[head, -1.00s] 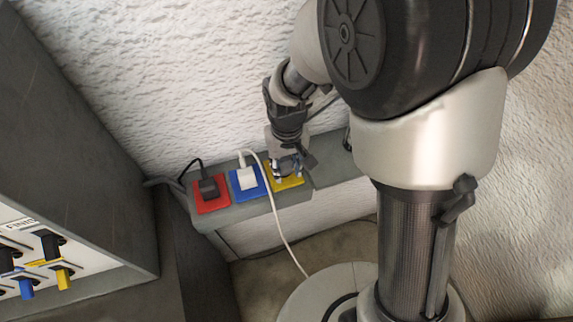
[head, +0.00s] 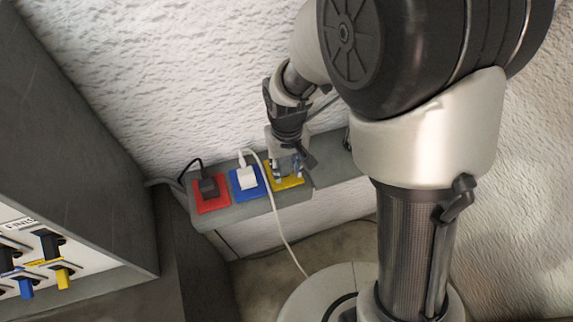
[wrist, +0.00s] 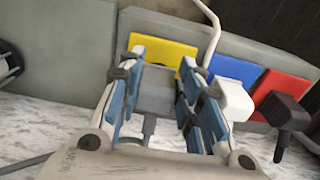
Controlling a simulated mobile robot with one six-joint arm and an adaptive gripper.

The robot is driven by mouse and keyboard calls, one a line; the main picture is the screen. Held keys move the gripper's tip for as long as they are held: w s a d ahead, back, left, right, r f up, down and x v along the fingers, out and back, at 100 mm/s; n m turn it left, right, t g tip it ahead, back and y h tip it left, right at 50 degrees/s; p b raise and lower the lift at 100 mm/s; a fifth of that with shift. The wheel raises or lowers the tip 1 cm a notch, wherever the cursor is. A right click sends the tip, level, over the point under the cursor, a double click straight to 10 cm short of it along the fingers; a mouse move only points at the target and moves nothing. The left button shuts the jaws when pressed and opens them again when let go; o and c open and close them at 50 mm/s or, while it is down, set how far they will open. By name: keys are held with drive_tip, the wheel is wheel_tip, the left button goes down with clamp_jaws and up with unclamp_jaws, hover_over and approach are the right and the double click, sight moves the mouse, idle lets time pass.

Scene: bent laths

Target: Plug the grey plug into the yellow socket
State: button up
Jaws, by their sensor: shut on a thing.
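The yellow socket (head: 291,183) is the right-hand plate on the grey ledge in the head view; it also shows in the wrist view (wrist: 164,51). My gripper (head: 287,168) is right at the yellow socket. In the wrist view my gripper (wrist: 161,78) has its blue-padded fingers on both sides of the grey plug (wrist: 156,92) and is shut on it. The plug is in front of the yellow plate, and its front end is at or close to the plate. I cannot tell whether its pins are in the socket.
A white plug (head: 247,180) sits at the blue socket (head: 240,194) beside the yellow one. A black plug (head: 208,187) sits at the red socket (head: 212,206). A white cable (head: 279,232) hangs over the ledge. A grey panel with switches stands at left.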

drive_tip(key=shift+f+b, duration=0.3)
drive_tip(key=shift+f, duration=0.15)
drive_tip(key=o, duration=1.1)
drive_tip(key=shift+c, duration=0.2)
wheel_tip(320, 180, up, 12)
drive_tip(key=shift+s, duration=0.2)
